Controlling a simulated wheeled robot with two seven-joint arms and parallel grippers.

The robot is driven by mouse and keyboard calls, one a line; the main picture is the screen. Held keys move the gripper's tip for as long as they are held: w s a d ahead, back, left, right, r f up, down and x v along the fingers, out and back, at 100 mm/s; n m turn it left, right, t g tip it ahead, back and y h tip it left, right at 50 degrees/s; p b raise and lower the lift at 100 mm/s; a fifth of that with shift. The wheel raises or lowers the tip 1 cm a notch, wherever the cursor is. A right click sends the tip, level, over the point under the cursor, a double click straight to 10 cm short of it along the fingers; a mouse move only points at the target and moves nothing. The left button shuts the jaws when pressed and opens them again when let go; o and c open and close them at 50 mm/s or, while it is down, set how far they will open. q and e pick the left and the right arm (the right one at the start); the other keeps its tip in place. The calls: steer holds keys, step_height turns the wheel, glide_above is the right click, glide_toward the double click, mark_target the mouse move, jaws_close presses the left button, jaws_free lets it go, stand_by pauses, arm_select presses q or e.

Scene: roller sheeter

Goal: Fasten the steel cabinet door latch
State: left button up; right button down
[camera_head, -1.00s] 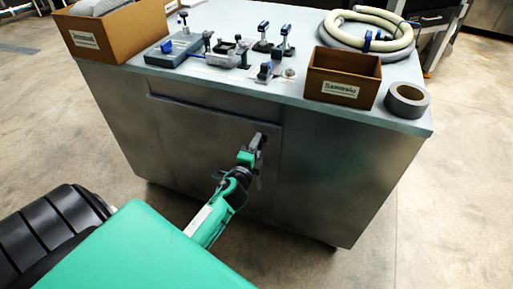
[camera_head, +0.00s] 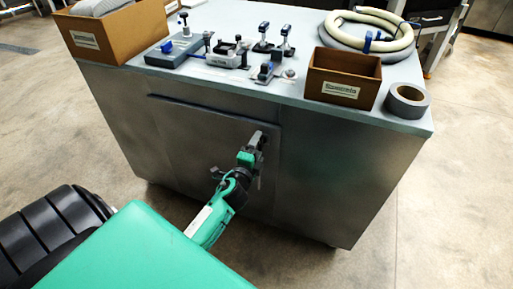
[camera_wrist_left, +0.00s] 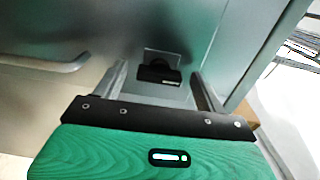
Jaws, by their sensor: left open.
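The steel cabinet (camera_head: 330,165) stands in front of me, and its door (camera_head: 200,140) lies in the front face, seemingly flush with it. My left gripper (camera_head: 256,153) is at the door's upper right part, in front of the latch. In the left wrist view the latch (camera_wrist_left: 159,73) is a small black block with a pale plate behind it. The two fingers of my left gripper (camera_wrist_left: 162,88) stand open on either side of it, with gaps to both. The head view mostly hides the latch behind the gripper. My right gripper is not in view.
The cabinet top holds a brown box (camera_head: 118,37) at left, several small clamps and tools, a second brown box (camera_head: 341,78), a tape roll (camera_head: 407,101) and a coiled hose (camera_head: 366,38). A bar-like handle (camera_wrist_left: 45,63) shows in the wrist view. Floor beside the cabinet is clear.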

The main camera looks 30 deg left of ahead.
arm_select(q)
steer(key=b+v, duration=0.1)
steer(key=v, duration=1.3)
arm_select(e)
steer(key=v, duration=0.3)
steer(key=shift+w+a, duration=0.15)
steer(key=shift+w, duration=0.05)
arm_select(q)
steer(key=shift+w+a, duration=0.1)
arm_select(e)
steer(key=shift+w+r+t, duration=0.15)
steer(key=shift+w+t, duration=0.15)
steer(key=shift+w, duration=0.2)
